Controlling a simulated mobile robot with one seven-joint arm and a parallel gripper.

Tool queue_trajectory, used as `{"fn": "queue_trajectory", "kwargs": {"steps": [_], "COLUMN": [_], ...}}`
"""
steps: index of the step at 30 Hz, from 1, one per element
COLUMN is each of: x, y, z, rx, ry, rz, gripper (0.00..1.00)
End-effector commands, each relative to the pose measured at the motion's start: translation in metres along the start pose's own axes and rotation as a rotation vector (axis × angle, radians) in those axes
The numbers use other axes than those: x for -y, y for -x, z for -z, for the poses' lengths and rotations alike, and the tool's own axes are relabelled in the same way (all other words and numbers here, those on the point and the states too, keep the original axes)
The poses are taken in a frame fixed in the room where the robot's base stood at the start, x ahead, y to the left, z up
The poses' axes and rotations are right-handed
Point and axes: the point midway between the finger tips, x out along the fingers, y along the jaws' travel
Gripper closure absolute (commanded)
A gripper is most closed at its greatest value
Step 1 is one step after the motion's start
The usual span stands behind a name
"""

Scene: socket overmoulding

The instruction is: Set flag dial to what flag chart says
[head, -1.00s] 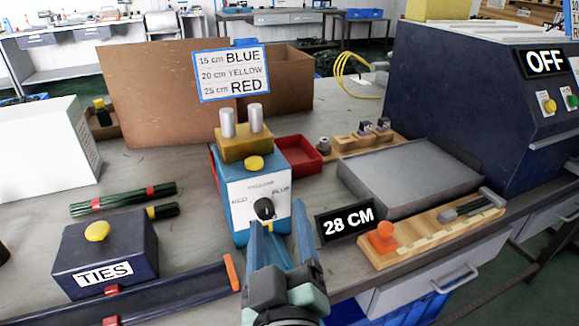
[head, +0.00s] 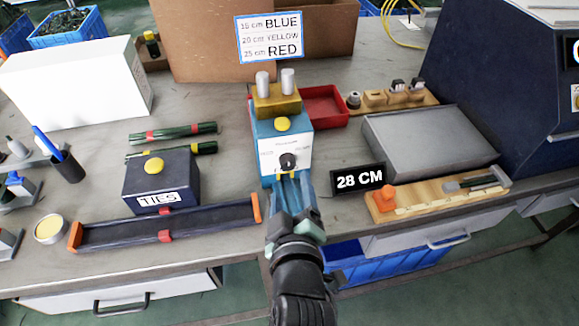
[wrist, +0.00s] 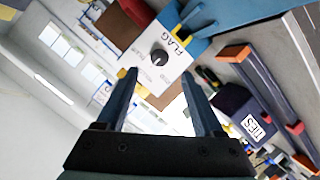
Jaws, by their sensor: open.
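The flag dial is a black knob (head: 287,161) on the white front panel of a blue box (head: 279,130). In the wrist view the knob (wrist: 159,58) sits beside the word FLAG. I cannot tell clearly where its pointer aims. The flag chart (head: 270,37), a blue-edged white card behind the box, reads 15 cm BLUE, 20 cm YELLOW, 25 cm RED. A black sign (head: 358,179) reads 28 CM. My gripper (head: 290,180) is open and empty, just in front of and below the knob. Its fingers (wrist: 158,82) point toward the panel, apart from the knob.
Left of the dial box stand a dark TIES box (head: 160,180) and a long dark tray (head: 200,222). Right are a grey slab (head: 430,145) and a wooden ruler board (head: 440,196). A red bin (head: 322,105) and cardboard box (head: 200,60) stand behind.

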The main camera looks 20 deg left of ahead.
Motion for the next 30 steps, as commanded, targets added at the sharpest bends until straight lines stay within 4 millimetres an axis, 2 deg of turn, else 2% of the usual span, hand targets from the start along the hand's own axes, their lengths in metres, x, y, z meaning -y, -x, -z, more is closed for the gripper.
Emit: {"fn": "queue_trajectory", "kwargs": {"steps": [3,10,15,24,26,30], "x": [-0.001,0.0,0.0,0.0,0.0,0.0], "y": [-0.026,-0.06,-0.071,-0.073,-0.073,-0.073], "z": [0.001,0.001,0.001,0.001,0.001,0.001], "rx": [-0.003,-0.002,-0.002,-0.001,-0.001,-0.001], "ry": [0.001,-0.001,0.0,-0.001,-0.001,-0.001], "rz": [-0.001,0.0,-0.001,-0.001,-0.001,-0.001], "gripper": [0.31,0.31,0.31,0.31,0.4,0.65]}}
